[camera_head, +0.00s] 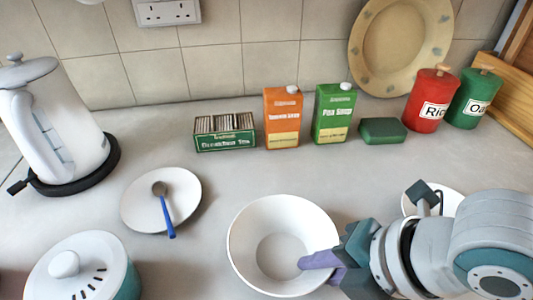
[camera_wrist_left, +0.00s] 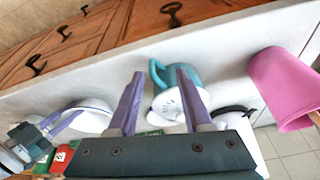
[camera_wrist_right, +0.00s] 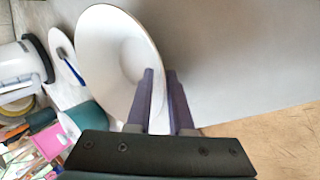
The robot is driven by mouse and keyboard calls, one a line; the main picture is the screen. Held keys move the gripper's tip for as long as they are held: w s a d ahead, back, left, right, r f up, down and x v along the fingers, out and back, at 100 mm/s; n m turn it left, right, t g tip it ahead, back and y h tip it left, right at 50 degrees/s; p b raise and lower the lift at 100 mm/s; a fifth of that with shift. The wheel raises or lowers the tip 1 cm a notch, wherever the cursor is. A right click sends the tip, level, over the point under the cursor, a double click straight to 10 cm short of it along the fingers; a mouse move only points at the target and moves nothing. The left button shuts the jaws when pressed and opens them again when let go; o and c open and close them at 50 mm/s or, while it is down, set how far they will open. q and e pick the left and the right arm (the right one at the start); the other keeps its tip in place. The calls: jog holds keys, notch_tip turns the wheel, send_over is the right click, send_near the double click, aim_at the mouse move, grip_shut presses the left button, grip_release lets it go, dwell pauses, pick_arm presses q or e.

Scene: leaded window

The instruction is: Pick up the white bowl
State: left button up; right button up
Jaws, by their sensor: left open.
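The white bowl (camera_head: 255,235) stands upright on the grey counter, low centre in the head view. In the right wrist view the bowl (camera_wrist_right: 105,60) fills the upper left. My right gripper (camera_head: 318,262) is at its right rim, with one purple finger reaching over the rim inside. In the right wrist view the fingers (camera_wrist_right: 160,90) straddle the rim with a narrow gap; whether they clamp the wall is unclear. My left gripper (camera_wrist_left: 162,85) is open and empty, and shows only in its own wrist view, where the bowl (camera_wrist_left: 92,114) is at left.
A white plate (camera_head: 135,205) with a blue-handled spoon (camera_head: 165,208) lies left of the bowl. A lidded teal pot (camera_head: 95,265) stands at lower left, a kettle (camera_head: 60,120) behind it. Cartons and canisters line the wall. A small white dish (camera_head: 452,197) is partly hidden behind my right arm.

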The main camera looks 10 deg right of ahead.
jog(key=shift+c, duration=0.3)
grip_shut()
dwell(1.1)
